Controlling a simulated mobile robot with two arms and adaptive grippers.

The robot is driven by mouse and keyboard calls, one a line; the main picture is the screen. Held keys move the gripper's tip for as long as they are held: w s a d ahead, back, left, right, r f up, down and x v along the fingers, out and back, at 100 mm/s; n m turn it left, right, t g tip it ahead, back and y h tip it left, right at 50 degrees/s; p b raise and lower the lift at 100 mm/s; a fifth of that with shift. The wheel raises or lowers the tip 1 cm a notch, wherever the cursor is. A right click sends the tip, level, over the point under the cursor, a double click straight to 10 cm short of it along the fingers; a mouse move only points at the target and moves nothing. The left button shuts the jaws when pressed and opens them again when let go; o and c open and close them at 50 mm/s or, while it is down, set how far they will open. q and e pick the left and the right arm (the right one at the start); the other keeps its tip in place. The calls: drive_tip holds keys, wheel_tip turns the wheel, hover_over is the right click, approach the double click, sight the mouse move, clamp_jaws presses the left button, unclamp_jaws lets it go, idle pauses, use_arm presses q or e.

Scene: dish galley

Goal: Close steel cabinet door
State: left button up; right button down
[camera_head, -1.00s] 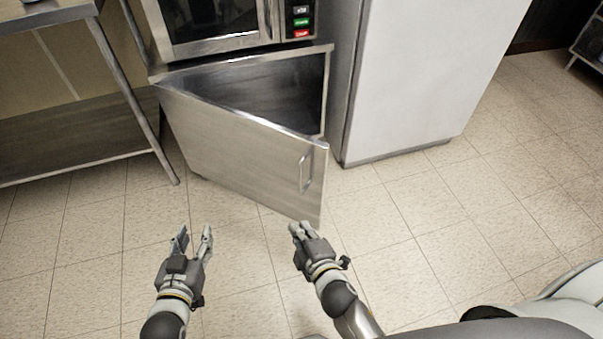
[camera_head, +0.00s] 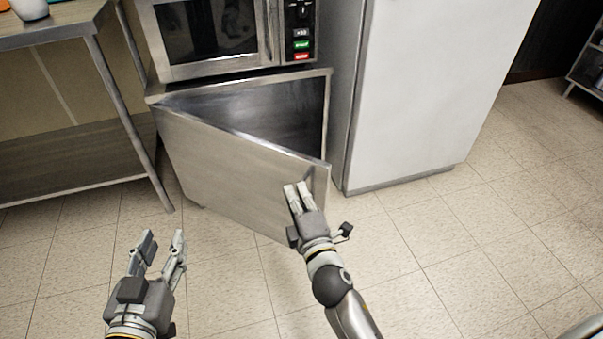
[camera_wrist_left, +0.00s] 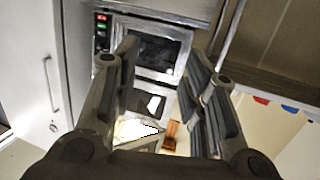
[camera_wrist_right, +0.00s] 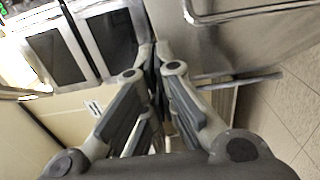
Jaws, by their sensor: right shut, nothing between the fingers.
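The steel cabinet door (camera_head: 220,172) stands partly open below the microwave in the head view. Its hinge side is at the left and its free edge swings out toward me at the right. The dark cabinet interior (camera_head: 290,110) shows behind it. My right gripper (camera_head: 297,188) is shut and empty at the door's front face, near the free edge. It largely hides the door handle; I cannot tell whether it touches the door. A steel panel, apparently the door (camera_wrist_right: 225,45), fills the upper right of the right wrist view. My left gripper (camera_head: 164,240) is open and empty, lower left, apart from the door.
A microwave (camera_head: 225,35) sits above the cabinet. A tall white fridge-like unit (camera_head: 420,90) stands close at the right. A steel table (camera_head: 60,30) with a lower shelf stands at the left, its leg near the door's hinge side. The tiled floor (camera_head: 420,260) is clear.

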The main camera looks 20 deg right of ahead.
sight(296, 160)
use_arm(q)
drive_tip(key=shift+s+a+f+g, duration=0.2)
drive_tip(key=shift+f+g, duration=0.2)
drive_tip(key=shift+f, duration=0.25)
use_arm(e)
drive_tip(key=shift+w+d, duration=0.45)
drive_tip(key=shift+w, duration=0.5)
drive_tip(key=shift+w+d, duration=0.45)
drive_tip(key=shift+w, duration=0.55)
drive_tip(key=shift+w+d, duration=0.45)
drive_tip(key=shift+w, duration=0.5)
drive_tip(key=shift+d, duration=0.1)
